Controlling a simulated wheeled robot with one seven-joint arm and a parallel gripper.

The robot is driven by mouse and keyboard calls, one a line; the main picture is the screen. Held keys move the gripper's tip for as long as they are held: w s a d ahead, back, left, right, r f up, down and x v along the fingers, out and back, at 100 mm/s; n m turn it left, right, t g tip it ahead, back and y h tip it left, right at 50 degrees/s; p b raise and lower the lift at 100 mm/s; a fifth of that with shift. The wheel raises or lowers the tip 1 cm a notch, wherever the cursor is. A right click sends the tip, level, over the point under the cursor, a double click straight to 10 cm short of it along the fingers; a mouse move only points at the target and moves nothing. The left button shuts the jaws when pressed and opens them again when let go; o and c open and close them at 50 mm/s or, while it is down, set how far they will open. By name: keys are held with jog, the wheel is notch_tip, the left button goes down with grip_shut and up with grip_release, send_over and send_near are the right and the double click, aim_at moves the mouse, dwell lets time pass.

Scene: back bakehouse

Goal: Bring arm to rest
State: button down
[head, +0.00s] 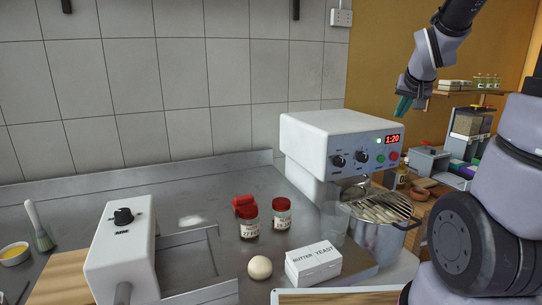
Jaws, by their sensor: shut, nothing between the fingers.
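My arm comes down from the top right of the head view. My gripper (403,106), with teal fingertips, is shut and empty. It hangs in the air, in the picture over the right end of the white mixer (318,133), pointing down. I cannot tell its exact distance from the mixer. The mixer has dark knobs, buttons and a lit red display reading 1:20. Its metal bowl (372,240) with a wire guard sits beneath the head.
The steel counter (190,190) holds a dough ball (260,267), a butter and yeast box (313,263), red-lidded jars (281,214), a white machine with a knob (122,250), a brush (37,228) and a bowl of yellow liquid (15,254). Shelves (465,93) stand behind at right.

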jog(key=s+a+r+y, duration=0.1)
jog(key=s+a+r, duration=0.1)
jog(key=s+a, duration=0.4)
jog(key=s+a+r+g+y, duration=0.1)
jog(key=s+a, duration=0.5)
jog(key=s, duration=0.9)
notch_tip(320, 180, up, 3)
jog(key=shift+a+f+n+y, duration=0.15)
jog(key=shift+a+n+y, duration=0.15)
jog(key=shift+y, duration=0.5)
dwell(1.6)
